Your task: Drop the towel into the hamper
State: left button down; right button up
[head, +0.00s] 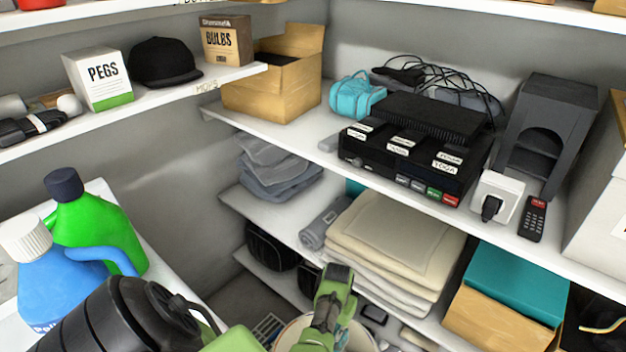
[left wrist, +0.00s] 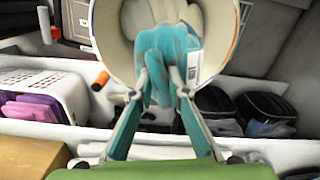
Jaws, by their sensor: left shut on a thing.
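In the left wrist view my left gripper (left wrist: 166,92) has its fingers closed on a bunched teal cloth (left wrist: 160,55) with finger-like folds. A white label shows beside the cloth. Behind the cloth is the wide mouth of a round cream container (left wrist: 110,35). I cannot tell whether the cloth hangs over its mouth or inside it. In the head view the green gripper body (head: 332,300) is at the bottom centre, above the pale rim of the round container (head: 364,338); the cloth is hidden there. My right gripper is not in view.
A white slotted basket (left wrist: 40,92) holds pink and purple things. Dark bags (left wrist: 265,110) stand on a low shelf. In the head view, cream folded towels (head: 395,240), a rolled grey towel (head: 325,222) and a teal-lidded box (head: 512,285) fill the shelf behind the gripper. Bottles (head: 95,225) stand left.

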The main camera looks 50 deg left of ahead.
pick_arm(q)
jog(key=s, duration=0.2)
jog(key=shift+s+a+f+p, duration=0.3)
jog(key=shift+f, duration=0.1)
jog(key=shift+s+f, duration=0.1)
jog(key=shift+f, duration=0.15)
notch_tip(320, 180, down, 6)
jog(key=b, duration=0.6)
jog(key=shift+r+b, duration=0.1)
jog(key=shift+b, duration=0.3)
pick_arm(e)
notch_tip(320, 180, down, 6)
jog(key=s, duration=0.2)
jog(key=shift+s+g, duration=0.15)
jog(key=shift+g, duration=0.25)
pick_arm(q)
jog(key=shift+r, duration=0.1)
jog(key=c, duration=1.9)
grip_release()
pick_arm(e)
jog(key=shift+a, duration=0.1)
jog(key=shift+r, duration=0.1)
